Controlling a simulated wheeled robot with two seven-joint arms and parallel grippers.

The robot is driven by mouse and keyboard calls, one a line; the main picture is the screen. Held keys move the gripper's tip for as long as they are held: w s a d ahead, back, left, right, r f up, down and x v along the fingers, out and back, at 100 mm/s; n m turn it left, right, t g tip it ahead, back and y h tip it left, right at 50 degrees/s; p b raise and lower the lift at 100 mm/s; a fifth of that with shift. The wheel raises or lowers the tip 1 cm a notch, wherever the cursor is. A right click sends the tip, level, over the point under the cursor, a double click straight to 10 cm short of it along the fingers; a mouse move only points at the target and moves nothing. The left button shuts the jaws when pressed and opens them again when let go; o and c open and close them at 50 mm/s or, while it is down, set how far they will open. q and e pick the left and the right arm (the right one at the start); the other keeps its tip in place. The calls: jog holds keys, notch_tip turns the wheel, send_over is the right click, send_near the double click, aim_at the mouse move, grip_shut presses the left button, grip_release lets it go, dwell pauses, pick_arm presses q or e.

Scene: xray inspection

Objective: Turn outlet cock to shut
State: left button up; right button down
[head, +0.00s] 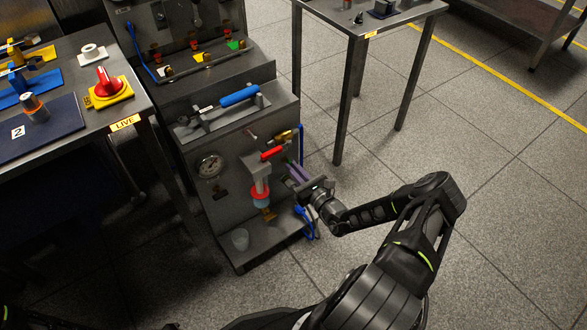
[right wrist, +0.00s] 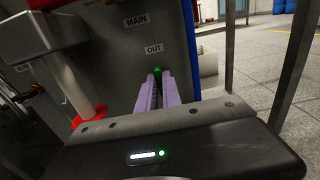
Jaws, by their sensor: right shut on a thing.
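My right gripper (head: 293,172) has its purple fingers at the right part of the grey test rig's front face. In the right wrist view the fingers (right wrist: 155,92) are close together, just below the OUT label (right wrist: 153,48). They are shut on the outlet cock (right wrist: 157,70), of which only a small green piece shows between the fingertips. The rest of the cock is hidden by the fingers, so its angle cannot be read. In the head view the gripper covers the cock. My left gripper is not in view.
A red handle (head: 272,153) and a clear cylinder with a red ring (head: 260,191) stand left of the gripper. A gauge (head: 210,166), a blue-gripped lever (head: 240,96) and a small cup (head: 240,239) are on the rig (head: 232,137).

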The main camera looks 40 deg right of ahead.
jog(key=shift+m, duration=0.4)
jog(key=m+p, duration=0.1)
jog(key=m, duration=0.2)
jog(key=shift+d, duration=0.1)
jog(key=m, duration=0.5)
jog(key=shift+f+m, duration=0.1)
jog(key=shift+m, duration=0.3)
jog(key=m, duration=0.4)
jog(key=shift+d+f+m, duration=0.1)
jog(key=shift+f+m, duration=0.05)
jog(key=shift+m, duration=0.15)
jog(key=shift+m+b, duration=0.35)
jog(key=shift+m, duration=1.55)
jog(key=c, duration=1.5)
grip_release()
